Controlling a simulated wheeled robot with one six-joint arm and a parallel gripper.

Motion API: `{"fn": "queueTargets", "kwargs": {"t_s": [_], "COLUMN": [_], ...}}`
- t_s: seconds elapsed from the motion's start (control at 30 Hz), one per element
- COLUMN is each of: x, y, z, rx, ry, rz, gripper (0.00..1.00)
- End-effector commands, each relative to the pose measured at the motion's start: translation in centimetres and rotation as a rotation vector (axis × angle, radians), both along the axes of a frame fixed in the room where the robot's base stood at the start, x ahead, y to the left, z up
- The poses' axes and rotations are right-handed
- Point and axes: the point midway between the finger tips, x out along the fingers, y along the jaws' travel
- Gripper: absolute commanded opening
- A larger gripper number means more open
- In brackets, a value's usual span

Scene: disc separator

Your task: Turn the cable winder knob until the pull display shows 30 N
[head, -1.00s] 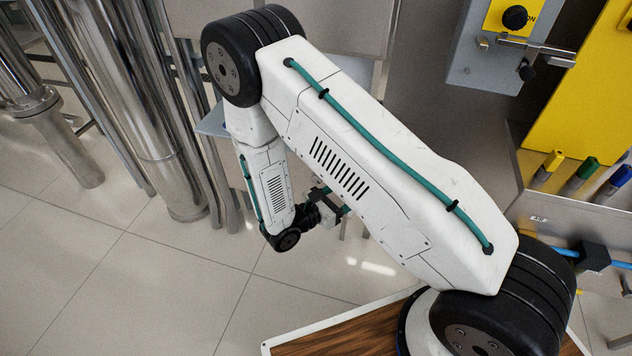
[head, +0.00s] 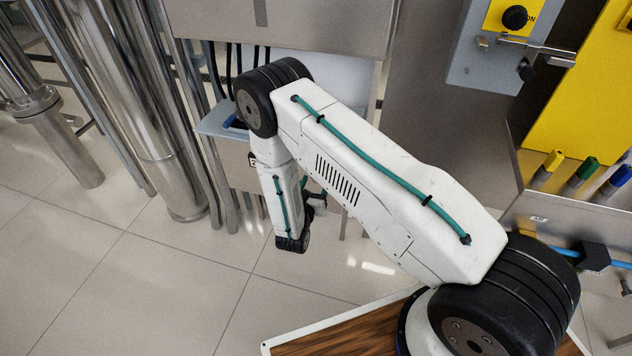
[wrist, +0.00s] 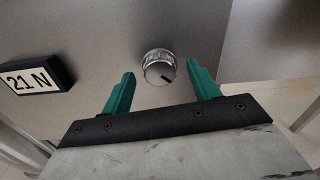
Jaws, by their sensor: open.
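The cable winder knob (wrist: 159,68) is a ribbed silver dial with a dark pointer mark, on a grey metal panel in the wrist view. The pull display (wrist: 33,80) to its left reads 21 N. My gripper (wrist: 160,80) is open, with its two teal fingers on either side of the knob in the picture. I cannot tell how far the fingertips are from the panel. In the head view my gripper (head: 318,197) is small and partly hidden by my arm, and the knob is hidden there.
A grey shelf (head: 222,124) with a blue item sticks out from the machine beside my arm. Steel pipes (head: 150,110) stand at the left. A control box (head: 500,60) with a black knob is at the upper right. The tiled floor (head: 180,290) is clear at lower left.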

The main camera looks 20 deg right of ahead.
Motion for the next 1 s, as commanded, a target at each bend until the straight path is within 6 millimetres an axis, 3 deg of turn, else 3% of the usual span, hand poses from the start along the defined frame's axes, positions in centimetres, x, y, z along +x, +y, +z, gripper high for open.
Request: {"fn": "queueTargets", "kwargs": {"t_s": [0.4, 0.57, 0.6, 1.0], "x": [1.03, 1.01, 1.00, 1.00], "y": [-0.77, -0.75, -0.76, -0.75], "z": [0.02, 0.02, 0.01, 0.00], "rx": [-0.001, -0.001, -0.001, 0.057], "ry": [0.001, 0.001, 0.001, -0.041], "rz": [0.000, 0.000, 0.000, 0.000], "gripper": [0.61, 0.19, 0.16, 0.16]}}
